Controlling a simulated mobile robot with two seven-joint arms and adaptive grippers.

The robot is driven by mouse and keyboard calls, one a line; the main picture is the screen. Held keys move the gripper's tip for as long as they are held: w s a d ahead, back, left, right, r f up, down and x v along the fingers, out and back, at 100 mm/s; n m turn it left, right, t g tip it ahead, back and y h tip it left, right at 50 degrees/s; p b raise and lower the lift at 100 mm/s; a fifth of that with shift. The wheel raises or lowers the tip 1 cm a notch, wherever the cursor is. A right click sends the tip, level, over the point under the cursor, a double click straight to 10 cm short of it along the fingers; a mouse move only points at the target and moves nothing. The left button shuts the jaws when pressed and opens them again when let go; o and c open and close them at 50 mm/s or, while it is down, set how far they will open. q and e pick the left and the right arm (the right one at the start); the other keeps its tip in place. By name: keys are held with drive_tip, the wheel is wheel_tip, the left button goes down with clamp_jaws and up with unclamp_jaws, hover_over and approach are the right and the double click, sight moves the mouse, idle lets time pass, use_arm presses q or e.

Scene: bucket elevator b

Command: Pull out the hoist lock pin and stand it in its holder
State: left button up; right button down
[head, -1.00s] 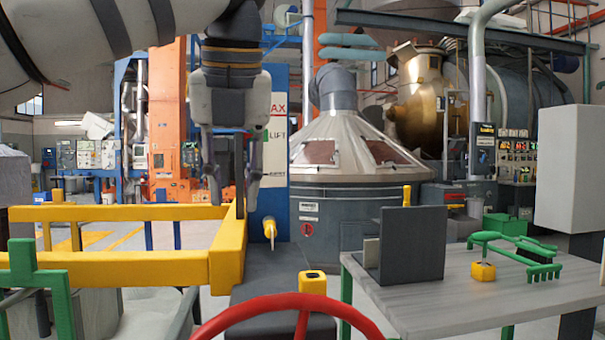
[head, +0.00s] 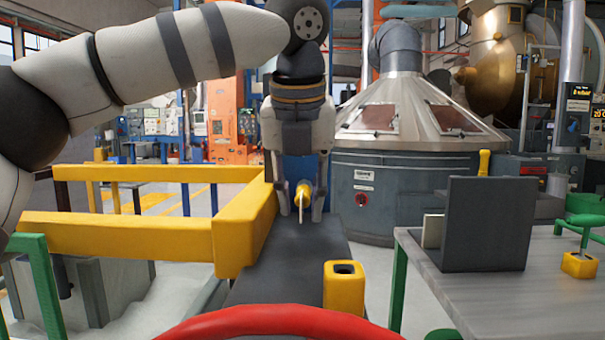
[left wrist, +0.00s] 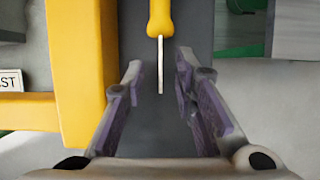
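The lock pin has a yellow handle and a thin pale shaft. In the head view its handle (head: 304,189) shows between the fingers of my left gripper (head: 300,214). The left gripper points down and is open, one finger on each side of the pin, with no clear contact. In the left wrist view the handle (left wrist: 160,17) is at the top, beyond the open fingertips (left wrist: 160,78), with the shaft pointing towards the gripper. A yellow block with a square hole (head: 344,292), likely the holder, stands nearer on the dark grey surface (head: 285,260). My right gripper is out of view.
A yellow rail (head: 245,228) runs close along the left of the dark surface. A red ring (head: 280,322) curves across the front. At right, a grey table (head: 460,300) carries an upright dark panel (head: 487,225) and another yellow block (head: 579,265).

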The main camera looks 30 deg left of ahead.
use_arm(q)
drive_tip(key=shift+w+f, duration=0.1)
drive_tip(key=shift+f, duration=0.1)
clamp_jaws()
drive_tip(key=shift+s+d+r+p, duration=0.1)
drive_tip(key=shift+s+d+p, duration=0.1)
drive_tip(key=shift+s+p, duration=0.25)
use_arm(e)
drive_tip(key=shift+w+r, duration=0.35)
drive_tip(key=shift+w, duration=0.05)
use_arm(q)
drive_tip(key=shift+s, duration=0.1)
